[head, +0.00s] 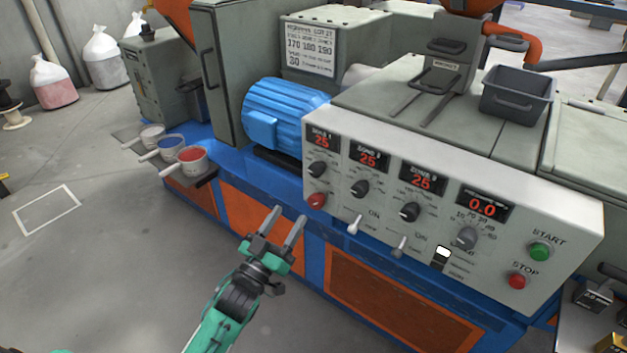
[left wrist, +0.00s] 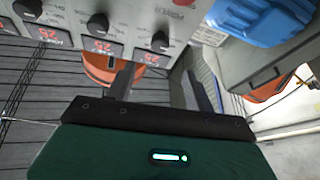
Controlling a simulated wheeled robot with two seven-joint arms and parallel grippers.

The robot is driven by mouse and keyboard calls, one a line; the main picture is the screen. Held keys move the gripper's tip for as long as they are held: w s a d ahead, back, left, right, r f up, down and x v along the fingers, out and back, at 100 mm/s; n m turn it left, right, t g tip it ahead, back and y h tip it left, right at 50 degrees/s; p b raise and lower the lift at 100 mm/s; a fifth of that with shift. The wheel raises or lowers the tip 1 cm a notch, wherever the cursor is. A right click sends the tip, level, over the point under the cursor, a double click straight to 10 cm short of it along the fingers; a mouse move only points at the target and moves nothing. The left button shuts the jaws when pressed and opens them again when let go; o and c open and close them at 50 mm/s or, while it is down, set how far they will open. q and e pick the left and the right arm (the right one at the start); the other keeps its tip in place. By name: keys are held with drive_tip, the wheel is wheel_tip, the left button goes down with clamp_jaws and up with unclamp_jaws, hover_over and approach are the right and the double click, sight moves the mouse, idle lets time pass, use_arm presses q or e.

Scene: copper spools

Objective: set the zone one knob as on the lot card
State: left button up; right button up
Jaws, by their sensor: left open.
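The zone one knob (head: 318,169) is a black dial on the pale control panel (head: 385,212), under the leftmost red display (head: 322,139), which reads 25. In the left wrist view the knob (left wrist: 160,41) shows near the top middle. The lot card (head: 309,48) is a white sheet on the grey cabinet; its larger line appears to read 170 180 190, with a 30 below. My left gripper (head: 286,222) is open and empty, below and left of the knob, apart from the panel. My right gripper is not in view.
The zone two (head: 360,188) and zone three (head: 409,212) knobs sit to the right, with a red button (head: 316,201) under the zone one knob. Two toggles, a speed knob (head: 466,237), green START (head: 540,251) and red STOP (head: 517,281) share the panel. Floor at left is open.

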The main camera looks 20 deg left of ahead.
sight(314, 175)
use_arm(q)
drive_tip(key=x, duration=1.2)
drive_tip(key=shift+w, duration=0.2)
drive_tip(key=shift+w+d, duration=0.1)
drive_tip(key=shift+w, duration=0.1)
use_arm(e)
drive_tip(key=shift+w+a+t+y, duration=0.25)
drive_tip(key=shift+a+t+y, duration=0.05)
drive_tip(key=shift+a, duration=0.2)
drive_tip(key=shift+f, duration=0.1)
use_arm(q)
drive_tip(key=c, duration=1)
drive_tip(key=shift+r, duration=0.1)
drive_tip(key=shift+m, duration=0.3)
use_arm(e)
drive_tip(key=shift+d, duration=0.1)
